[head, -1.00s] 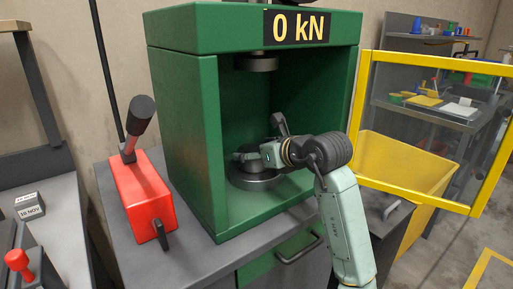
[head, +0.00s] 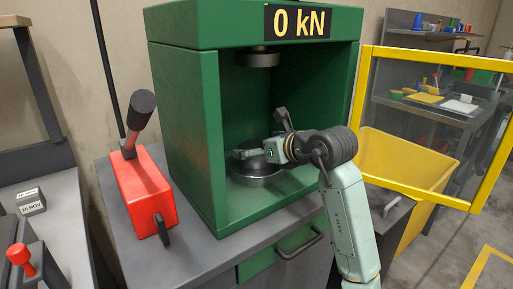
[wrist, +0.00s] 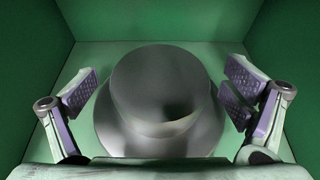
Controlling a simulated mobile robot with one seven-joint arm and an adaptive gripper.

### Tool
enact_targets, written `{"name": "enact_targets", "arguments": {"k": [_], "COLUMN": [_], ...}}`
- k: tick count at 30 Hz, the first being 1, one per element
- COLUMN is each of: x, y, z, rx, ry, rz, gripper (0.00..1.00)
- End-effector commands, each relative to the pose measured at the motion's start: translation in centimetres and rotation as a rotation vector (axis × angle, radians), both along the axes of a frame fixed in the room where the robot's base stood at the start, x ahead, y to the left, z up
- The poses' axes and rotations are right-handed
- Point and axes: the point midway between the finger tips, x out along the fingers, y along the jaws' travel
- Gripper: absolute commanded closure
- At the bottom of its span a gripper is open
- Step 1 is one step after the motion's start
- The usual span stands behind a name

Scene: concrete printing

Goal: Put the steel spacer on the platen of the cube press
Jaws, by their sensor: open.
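The steel spacer (wrist: 162,85) is a dark grey round block in the middle of the wrist view. It sits flat on the wider round platen (wrist: 112,135), a little off its centre toward the far side. The platen also shows in the head view (head: 257,181), low inside the green cube press (head: 193,130). My gripper (wrist: 158,98) is open, with one finger on each side of the spacer and a gap on both sides. In the head view my gripper (head: 259,153) reaches into the press chamber over the platen and partly hides the spacer.
The upper platen (head: 257,59) hangs above my gripper. The yellow-framed clear guard door (head: 432,122) stands open at the right. A red pump unit with a lever (head: 145,190) is left of the press. Green chamber walls are close on both sides.

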Motion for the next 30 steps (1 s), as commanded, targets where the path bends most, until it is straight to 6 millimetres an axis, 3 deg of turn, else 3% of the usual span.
{"name": "enact_targets", "arguments": {"k": [15, 30], "x": [-7.4, -8.3], "y": [-5.4, -6.0], "z": [3.7, 4.2], "rx": [-0.002, -0.001], "ry": [-0.002, -0.001], "rz": [-0.002, 0.0], "gripper": [0.05, 0.05]}}
